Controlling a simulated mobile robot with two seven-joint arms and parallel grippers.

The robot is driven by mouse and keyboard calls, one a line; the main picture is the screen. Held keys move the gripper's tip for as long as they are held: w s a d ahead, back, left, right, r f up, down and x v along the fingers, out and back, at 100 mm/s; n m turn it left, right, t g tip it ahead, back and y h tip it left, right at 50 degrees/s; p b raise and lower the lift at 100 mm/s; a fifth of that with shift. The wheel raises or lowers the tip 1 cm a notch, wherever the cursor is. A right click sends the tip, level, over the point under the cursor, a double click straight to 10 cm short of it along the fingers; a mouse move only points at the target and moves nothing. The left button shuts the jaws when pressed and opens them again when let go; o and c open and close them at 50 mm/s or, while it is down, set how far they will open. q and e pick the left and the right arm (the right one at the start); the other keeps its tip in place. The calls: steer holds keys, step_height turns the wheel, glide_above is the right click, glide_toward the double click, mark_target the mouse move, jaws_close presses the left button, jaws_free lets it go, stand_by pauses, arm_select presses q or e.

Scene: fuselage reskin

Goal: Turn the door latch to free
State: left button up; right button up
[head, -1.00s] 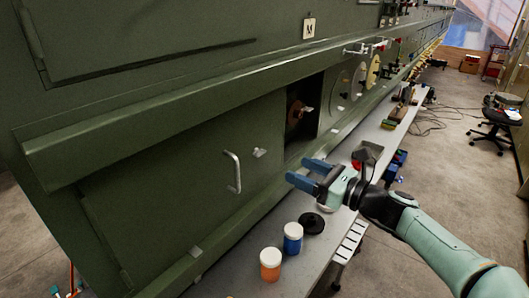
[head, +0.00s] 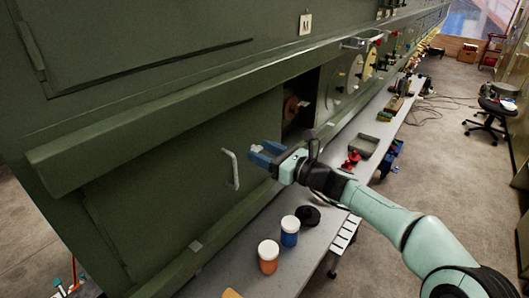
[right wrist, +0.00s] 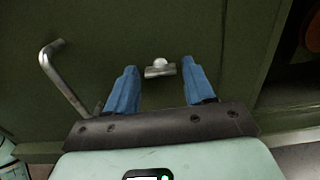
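The door latch (right wrist: 160,68) is a small silver knob with a short bar on the green door (head: 185,180). In the right wrist view it lies ahead of my right gripper, between its two blue fingers. The bar looks about level there. In the head view the blue fingers of my right gripper (head: 263,154) are at the door face and largely cover the latch. The gripper is open and I see no finger touching the latch. A silver bar handle (head: 234,170) is left of the latch; it also shows in the right wrist view (right wrist: 62,82). My left gripper is out of view.
A narrow grey bench (head: 225,265) runs along the fuselage below. On it stand an orange jar (head: 268,262), a blue jar (head: 290,236), a black disc (head: 308,217) and a grey tray (head: 361,145). An open recess (head: 300,112) lies right of the door.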

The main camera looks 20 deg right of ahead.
steer(key=c, duration=0.7)
steer(key=shift+o, duration=0.2)
steer(key=shift+f+n+b, duration=0.15)
steer(key=shift+n+b, duration=0.5)
steer(key=shift+n, duration=0.15)
steer(key=n+b, duration=0.2)
steer(key=n, duration=0.1)
steer(key=shift+n+b, duration=0.75)
steer(key=shift+n, duration=0.35)
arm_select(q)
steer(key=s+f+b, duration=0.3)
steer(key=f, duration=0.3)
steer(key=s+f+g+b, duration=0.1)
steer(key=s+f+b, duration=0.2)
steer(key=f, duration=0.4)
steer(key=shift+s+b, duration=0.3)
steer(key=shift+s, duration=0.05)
arm_select(e)
steer(key=n, duration=1.1)
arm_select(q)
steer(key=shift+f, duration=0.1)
arm_select(e)
steer(key=shift+r, duration=0.2)
